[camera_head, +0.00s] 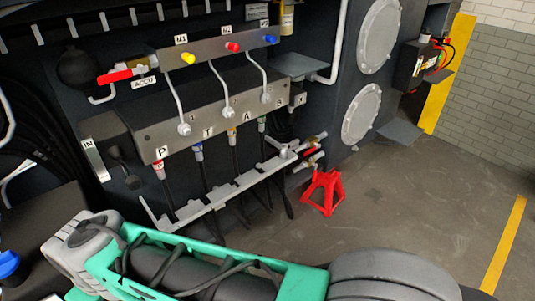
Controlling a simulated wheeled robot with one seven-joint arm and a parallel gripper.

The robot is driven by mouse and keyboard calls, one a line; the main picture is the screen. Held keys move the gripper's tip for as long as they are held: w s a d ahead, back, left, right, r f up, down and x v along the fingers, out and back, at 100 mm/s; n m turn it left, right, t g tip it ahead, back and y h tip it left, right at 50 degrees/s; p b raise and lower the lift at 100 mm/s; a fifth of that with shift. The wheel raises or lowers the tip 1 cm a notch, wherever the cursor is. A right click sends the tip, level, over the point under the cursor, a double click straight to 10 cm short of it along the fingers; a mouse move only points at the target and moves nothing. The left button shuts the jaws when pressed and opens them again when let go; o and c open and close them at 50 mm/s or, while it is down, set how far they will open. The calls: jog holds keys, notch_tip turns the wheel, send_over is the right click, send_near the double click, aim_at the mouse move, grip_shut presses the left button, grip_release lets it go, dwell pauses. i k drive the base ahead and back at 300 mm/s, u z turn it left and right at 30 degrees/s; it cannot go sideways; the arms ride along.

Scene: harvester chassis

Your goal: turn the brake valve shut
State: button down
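No label that I can read says brake. A valve with a red lever (115,76) sits at the upper left above the ACCU label (142,82), its lever lying roughly along the pipe. A cluster of small brass valves (313,138) with a red part (310,152) is at the right end of the lower grey rail (215,204). Which of these is the brake valve I cannot tell. My teal and grey arm (180,265) lies across the bottom, apart from the valves. My gripper's fingers do not show.
A grey manifold block (190,112) marked P, T, A and S has hoses hanging below it. Yellow, red and blue knobs line the bar (215,45) above. A red stand (323,190) is on the floor. Open floor (430,200) lies to the right.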

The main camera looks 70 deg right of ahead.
aim_at(309, 152)
jog(key=z, duration=2)
jog(key=i, duration=0.85)
jog(key=z, duration=0.9)
jog(key=k, duration=0.45)
jog(key=z, duration=1.25)
jog(key=i, duration=0.75)
jog(key=u, duration=2.45)
jog(key=i, duration=0.2)
jog(key=u, duration=0.2)
